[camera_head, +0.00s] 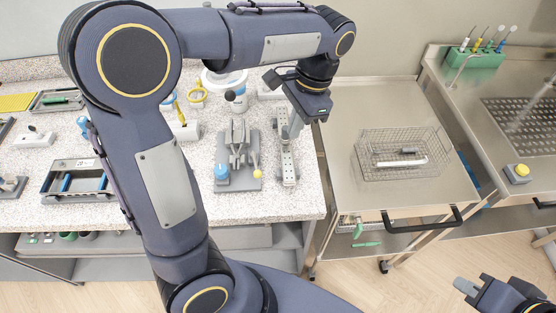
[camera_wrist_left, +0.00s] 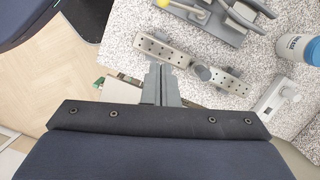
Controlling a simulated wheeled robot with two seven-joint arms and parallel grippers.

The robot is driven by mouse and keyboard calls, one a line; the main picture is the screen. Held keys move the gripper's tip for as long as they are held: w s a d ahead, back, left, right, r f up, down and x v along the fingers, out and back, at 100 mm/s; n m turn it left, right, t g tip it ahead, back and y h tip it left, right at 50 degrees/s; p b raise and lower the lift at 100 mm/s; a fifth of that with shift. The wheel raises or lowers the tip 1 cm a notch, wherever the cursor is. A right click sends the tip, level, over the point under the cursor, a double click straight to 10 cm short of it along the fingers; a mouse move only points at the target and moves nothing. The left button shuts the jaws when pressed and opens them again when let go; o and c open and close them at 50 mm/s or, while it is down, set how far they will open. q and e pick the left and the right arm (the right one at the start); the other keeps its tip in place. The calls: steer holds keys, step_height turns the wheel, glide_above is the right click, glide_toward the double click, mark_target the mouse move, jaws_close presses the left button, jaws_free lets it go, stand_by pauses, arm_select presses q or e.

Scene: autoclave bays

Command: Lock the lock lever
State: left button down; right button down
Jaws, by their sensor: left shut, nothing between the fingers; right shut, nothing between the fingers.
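A grey clamp-like fixture (camera_head: 237,153) with upright metal arms stands on the speckled bench. A small lever with a yellow knob (camera_head: 257,173) is at its front right corner; I cannot tell for sure which part is the lock lever. The yellow knob also shows at the top of the left wrist view (camera_wrist_left: 197,15). A perforated grey block (camera_head: 288,162) stands right of the fixture; it shows in the left wrist view (camera_wrist_left: 160,48) too. My left gripper (camera_head: 293,135) is shut and empty above this block, apart from the knob. My right gripper (camera_head: 462,286) is shut and empty at lower right.
A steel trolley (camera_head: 345,105) with a wire basket (camera_head: 405,155) stands to the right, beside a sink unit (camera_head: 500,75). A dark tray (camera_head: 78,180) is at left on the bench.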

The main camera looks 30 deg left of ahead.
mark_target(260, 171)
arm_select(q)
steer(key=x, duration=1)
steer(key=shift+s+a+r, duration=0.1)
steer(key=shift+s, duration=0.1)
steer(key=shift+s+a+p, duration=0.7)
steer(key=shift+s+a, duration=0.35)
steer(key=shift+s, duration=0.2)
steer(key=shift+s+a+f, duration=0.15)
steer(key=shift+s+f, duration=0.05)
steer(key=shift+s+a+f+m, duration=0.1)
steer(key=shift+s+a+m, duration=0.4)
steer(key=shift+s, duration=0.1)
steer(key=shift+s+m, duration=0.2)
steer(key=shift+m, duration=0.2)
steer(key=shift+y, duration=0.3)
steer(key=shift+a, duration=0.1)
steer(key=shift+w, duration=0.1)
